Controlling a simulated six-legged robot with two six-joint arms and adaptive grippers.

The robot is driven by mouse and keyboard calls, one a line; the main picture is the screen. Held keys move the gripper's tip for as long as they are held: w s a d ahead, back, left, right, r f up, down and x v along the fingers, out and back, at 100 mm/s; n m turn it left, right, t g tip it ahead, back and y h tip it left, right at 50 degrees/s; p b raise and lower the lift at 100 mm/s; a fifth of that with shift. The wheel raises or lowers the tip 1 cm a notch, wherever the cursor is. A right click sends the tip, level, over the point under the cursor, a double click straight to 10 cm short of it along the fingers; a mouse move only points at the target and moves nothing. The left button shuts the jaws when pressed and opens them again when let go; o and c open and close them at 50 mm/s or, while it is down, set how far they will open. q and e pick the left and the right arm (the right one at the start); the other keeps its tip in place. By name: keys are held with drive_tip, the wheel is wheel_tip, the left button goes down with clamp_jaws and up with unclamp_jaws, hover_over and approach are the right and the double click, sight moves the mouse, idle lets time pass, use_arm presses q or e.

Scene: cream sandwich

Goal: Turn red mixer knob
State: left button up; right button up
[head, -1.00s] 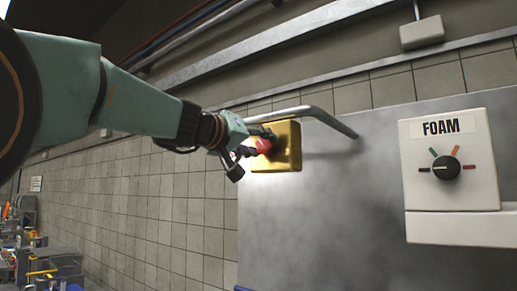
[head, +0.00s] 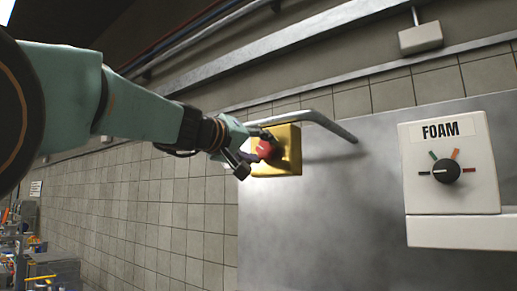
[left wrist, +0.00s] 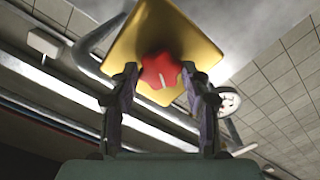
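The red mixer knob (head: 265,149) sits on the front of a yellow box (head: 288,150) on the grey metal panel. My left gripper (head: 252,149) reaches it from the left and partly covers it in the head view. In the left wrist view, the red knob (left wrist: 162,72) has a pale line on it and lies between the two fingertips of my left gripper (left wrist: 160,76). The fingertips press against its sides. The yellow box (left wrist: 165,30) looks tilted behind it. My right gripper is in neither view.
A white FOAM box with a black dial (head: 446,171) is on the panel at the right. A bent metal pipe (head: 325,122) runs just above the yellow box. A tiled wall (head: 165,210) and cluttered equipment (head: 45,265) are at the left.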

use_arm(q)
drive_tip(key=o, duration=0.4)
drive_tip(key=shift+c, duration=0.2)
drive_tip(key=v, duration=0.7)
drive_tip(key=shift+s, duration=0.15)
drive_tip(key=shift+a, duration=0.1)
drive_tip(key=shift+s+a, duration=0.1)
